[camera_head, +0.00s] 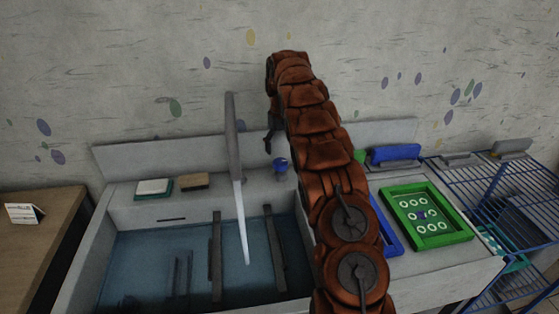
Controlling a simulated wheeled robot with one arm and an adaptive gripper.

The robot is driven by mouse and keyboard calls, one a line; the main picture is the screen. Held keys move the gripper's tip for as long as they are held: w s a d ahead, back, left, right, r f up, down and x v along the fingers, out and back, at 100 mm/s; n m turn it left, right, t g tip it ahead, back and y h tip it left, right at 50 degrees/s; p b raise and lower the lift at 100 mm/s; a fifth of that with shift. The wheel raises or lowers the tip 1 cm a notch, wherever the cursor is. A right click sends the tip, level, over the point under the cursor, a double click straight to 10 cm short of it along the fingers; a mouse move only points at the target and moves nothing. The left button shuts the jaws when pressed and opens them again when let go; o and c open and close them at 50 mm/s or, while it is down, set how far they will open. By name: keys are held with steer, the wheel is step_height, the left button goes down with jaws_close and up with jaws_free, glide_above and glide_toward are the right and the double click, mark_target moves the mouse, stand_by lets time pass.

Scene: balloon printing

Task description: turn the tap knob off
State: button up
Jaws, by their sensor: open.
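The blue tap knob (281,165) sits on the sink's back ledge, right of the tap. The tall grey tap (233,140) stands upright at the back of the sink (170,210). A pale stream of water (243,225) falls from it into the basin. My gripper (268,145) is open, its dark fingers pointing down, just above and left of the knob in the picture. I see no contact with the knob; the arm hides much of the gripper, and the depth between them is hard to judge.
Right of my arm are a green-framed tray (463,237), a blue frame (391,240), a blue block (395,153) and a blue wire rack (500,190). A sponge (195,181) and a green-and-white block (154,187) lie on the left ledge. A wooden table (30,240) stands left.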

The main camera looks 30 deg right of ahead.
mark_target(281, 162)
steer(key=shift+f+p, duration=0.95)
steer(key=shift+f, duration=2.25)
steer(key=c, duration=1.2)
